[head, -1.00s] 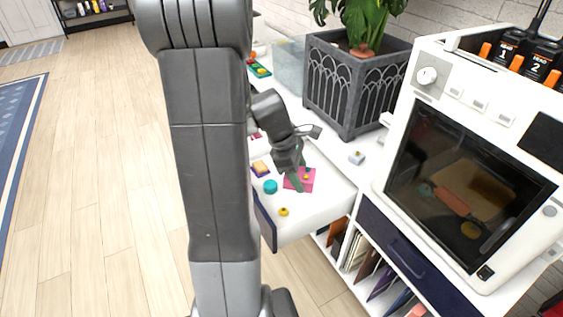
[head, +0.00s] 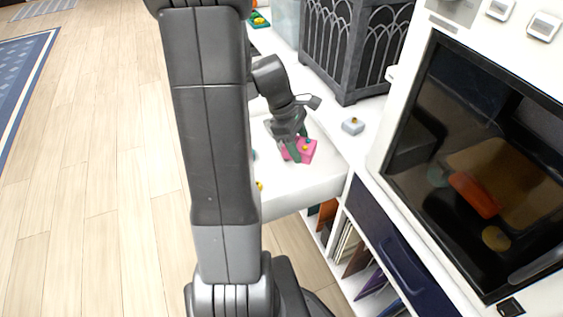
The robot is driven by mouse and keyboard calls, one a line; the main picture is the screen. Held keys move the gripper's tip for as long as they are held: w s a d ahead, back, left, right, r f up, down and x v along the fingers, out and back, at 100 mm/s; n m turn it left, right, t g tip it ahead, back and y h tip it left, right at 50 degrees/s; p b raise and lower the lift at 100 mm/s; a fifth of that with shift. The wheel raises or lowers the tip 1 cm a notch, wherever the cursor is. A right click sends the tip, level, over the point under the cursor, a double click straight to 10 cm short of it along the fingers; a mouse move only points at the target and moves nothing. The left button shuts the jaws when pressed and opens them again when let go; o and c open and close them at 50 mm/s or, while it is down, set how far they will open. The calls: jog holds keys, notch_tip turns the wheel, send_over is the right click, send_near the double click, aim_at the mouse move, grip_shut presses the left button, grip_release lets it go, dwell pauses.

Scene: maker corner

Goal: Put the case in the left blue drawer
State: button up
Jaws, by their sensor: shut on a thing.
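The left blue drawer (head: 308,192) is pulled out, and its white inside shows. Its dark blue front is hidden behind my arm. My gripper (head: 296,153) is low over the drawer's inside, pointing down. It is shut on a small pink case (head: 304,149) with a yellow knob on top. The fingers cover part of the case. I cannot tell whether the case touches the drawer floor.
A closed dark blue drawer (head: 375,222) is to the right, under a white oven-like machine (head: 398,95). A dark planter (head: 352,50) and a small grey block (head: 352,126) stand on the white top. A yellow item (head: 260,186) shows beside my arm.

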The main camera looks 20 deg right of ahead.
aim_at(302, 179)
notch_tip(302, 179, down, 10)
jog(key=b, duration=0.2)
jog(key=shift+f+b, duration=0.15)
jog(key=shift+b, duration=0.15)
jog(key=shift+f, duration=0.1)
jog(key=o, duration=1)
jog(key=p+v, duration=0.3)
jog(key=v, duration=0.9)
